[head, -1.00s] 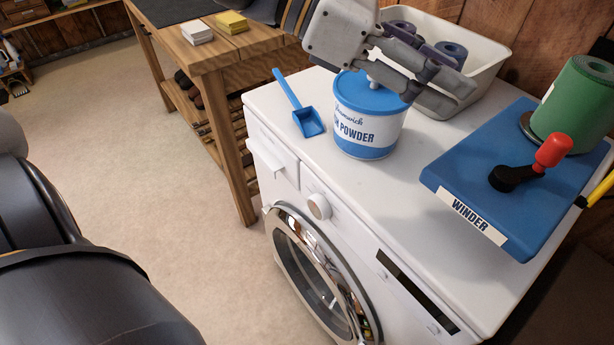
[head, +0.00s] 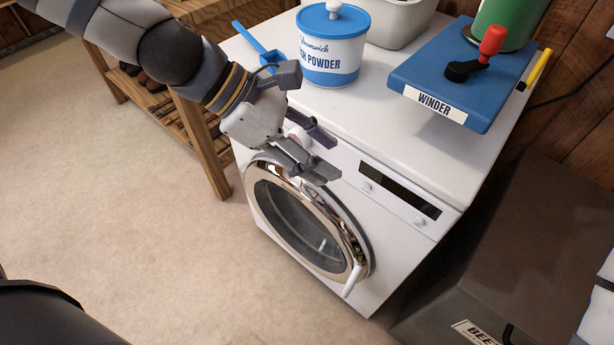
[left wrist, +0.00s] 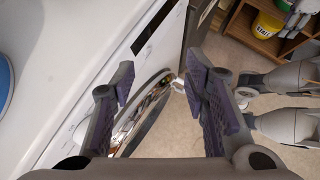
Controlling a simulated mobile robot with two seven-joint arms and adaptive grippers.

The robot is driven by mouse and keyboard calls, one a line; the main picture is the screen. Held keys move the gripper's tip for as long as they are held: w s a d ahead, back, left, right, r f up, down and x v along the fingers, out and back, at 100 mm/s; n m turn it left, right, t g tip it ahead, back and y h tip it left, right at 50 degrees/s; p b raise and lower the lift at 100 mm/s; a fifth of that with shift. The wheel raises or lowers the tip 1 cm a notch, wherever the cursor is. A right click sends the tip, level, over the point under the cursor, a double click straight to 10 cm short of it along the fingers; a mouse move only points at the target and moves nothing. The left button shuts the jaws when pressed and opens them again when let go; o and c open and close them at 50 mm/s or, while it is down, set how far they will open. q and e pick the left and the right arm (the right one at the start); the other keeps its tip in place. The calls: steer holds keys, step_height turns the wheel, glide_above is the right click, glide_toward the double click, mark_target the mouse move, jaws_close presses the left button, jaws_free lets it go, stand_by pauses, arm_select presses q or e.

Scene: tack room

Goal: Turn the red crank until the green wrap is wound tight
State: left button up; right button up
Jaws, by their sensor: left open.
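The blue winder (head: 425,105) sits on the white washing machine's top, right of the powder tub. Its red crank handle (head: 492,40) stands upright on a black crank arm (head: 463,71). The green wrap roll (head: 515,18) stands behind the crank, cut off by the picture's top edge, so its tightness cannot be told. My left gripper (head: 328,156) is open and empty in front of the machine's upper front, left of and below the winder. The left wrist view shows its two fingers (left wrist: 160,82) apart, with the machine's front and door between and beyond them.
A blue-lidded powder tub (head: 332,48), a blue scoop (head: 262,45) and a pale bin (head: 395,22) stand on the washing machine (head: 400,150). A yellow item (head: 537,68) is at the winder's right side. A dark box (head: 500,250) stands right of the machine. A wooden bench (head: 205,150) is at left.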

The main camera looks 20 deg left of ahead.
arm_select(q)
steer(key=f, duration=0.1)
steer(key=s+f, duration=0.1)
steer(key=f, duration=0.1)
steer(key=shift+s+a+m+y, duration=0.25)
steer(key=shift+s+m+y, duration=0.05)
steer(key=shift+s, duration=0.05)
arm_select(e)
steer(key=shift+s+f, duration=0.2)
steer(key=shift+s, duration=0.4)
